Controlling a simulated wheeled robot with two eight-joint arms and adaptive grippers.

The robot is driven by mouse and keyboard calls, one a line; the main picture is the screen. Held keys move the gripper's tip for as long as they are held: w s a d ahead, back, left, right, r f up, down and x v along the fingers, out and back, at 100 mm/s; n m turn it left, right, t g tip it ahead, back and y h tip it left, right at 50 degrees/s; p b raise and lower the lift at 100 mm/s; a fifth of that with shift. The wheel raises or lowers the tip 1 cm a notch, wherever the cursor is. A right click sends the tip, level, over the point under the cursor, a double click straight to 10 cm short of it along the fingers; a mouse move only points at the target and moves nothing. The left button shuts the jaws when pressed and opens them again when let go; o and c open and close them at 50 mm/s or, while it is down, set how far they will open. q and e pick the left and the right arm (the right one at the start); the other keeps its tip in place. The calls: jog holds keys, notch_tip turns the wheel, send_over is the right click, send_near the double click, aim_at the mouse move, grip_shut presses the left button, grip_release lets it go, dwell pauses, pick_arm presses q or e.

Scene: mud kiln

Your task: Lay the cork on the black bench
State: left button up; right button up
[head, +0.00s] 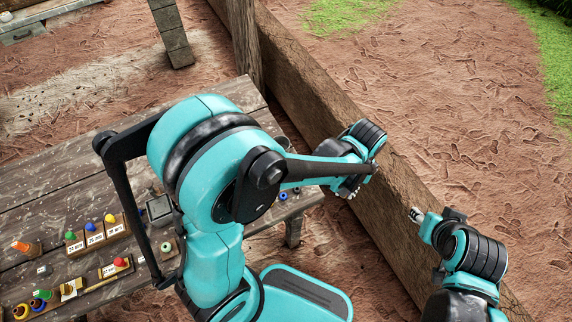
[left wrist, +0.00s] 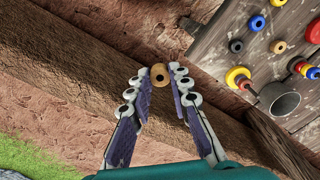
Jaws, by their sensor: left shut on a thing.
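My left gripper (left wrist: 160,84) is shut on a small tan round piece with a dark centre, which looks like the cork (left wrist: 160,69). The cork sits between the fingertips, end towards the camera. In the head view the left gripper (head: 346,192) is beside the table's right end, mostly hidden by its wrist, and I cannot make out the cork there. My right gripper (head: 416,215) is to the right, near the long wooden beam; its fingers are too small to read. I cannot make out a black bench in either view.
A weathered wooden table (head: 60,205) holds labelled blocks with coloured knobs (head: 94,234), rings and a grey box (head: 159,210). A long wooden beam (head: 305,75) runs beyond the table, with reddish ground around.

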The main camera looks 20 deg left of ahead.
pick_arm(q)
jog(key=w+a+f+b, duration=0.1)
jog(key=a+f, duration=0.1)
jog(key=a, duration=0.1)
jog(key=w+a+f+b, duration=0.1)
jog(key=a+f, duration=0.1)
jog(key=a, duration=0.2)
jog(key=w+a+f+b, duration=0.1)
jog(key=a+f+b, duration=0.1)
jog(key=a+f, duration=0.1)
jog(key=shift+w+a, duration=0.4)
jog(key=shift+a, duration=0.05)
jog(key=shift+f+b, duration=1)
jog(key=shift+f, duration=0.95)
jog(key=shift+f, duration=0.1)
jog(key=o, duration=0.5)
jog(key=shift+f, duration=0.1)
jog(key=o, duration=0.4)
